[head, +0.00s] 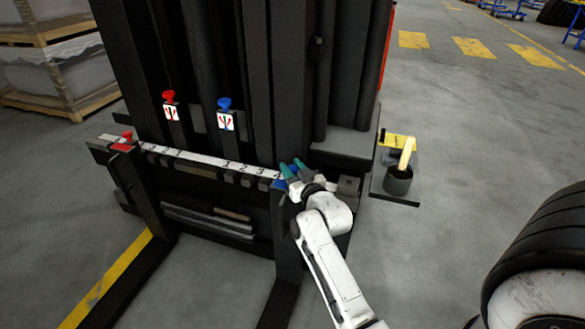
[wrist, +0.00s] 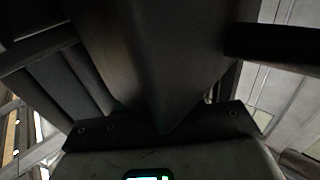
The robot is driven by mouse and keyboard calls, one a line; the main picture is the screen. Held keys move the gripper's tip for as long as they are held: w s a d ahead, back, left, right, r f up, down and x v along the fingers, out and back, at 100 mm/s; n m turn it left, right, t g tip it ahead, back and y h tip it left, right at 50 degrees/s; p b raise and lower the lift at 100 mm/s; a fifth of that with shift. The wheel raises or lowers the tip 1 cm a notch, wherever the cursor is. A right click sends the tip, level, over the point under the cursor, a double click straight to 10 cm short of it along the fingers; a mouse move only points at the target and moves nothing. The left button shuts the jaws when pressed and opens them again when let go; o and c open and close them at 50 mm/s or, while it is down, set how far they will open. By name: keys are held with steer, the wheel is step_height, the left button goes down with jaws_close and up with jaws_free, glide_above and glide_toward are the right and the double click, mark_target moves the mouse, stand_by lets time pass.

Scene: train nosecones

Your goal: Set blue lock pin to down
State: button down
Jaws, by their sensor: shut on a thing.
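My gripper (head: 293,168), with teal fingertips, is at the right end of the forklift's carriage bar, at the top of the right fork. It is shut on the blue lock pin there. The pin is mostly hidden by the fingers, so I cannot tell whether it is up or down. A blue patch (head: 279,184) shows just left of and below the fingertips. In the wrist view a dark, broad forklift part fills the middle, and the fingertips and pin are not clearly visible.
A red lock pin (head: 127,135) sits on the left fork. A red knob (head: 168,97) and a blue knob (head: 224,103) stand above the numbered bar (head: 200,161). A side shelf with a dark cup (head: 398,182) is at right. A large tire (head: 545,240) stands at lower right.

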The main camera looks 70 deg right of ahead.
steer(key=c, duration=0.8)
jaws_free()
steer(key=shift+f, duration=0.1)
steer(key=p+v, duration=0.3)
steer(key=v, duration=0.8)
steer(key=shift+d, duration=0.1)
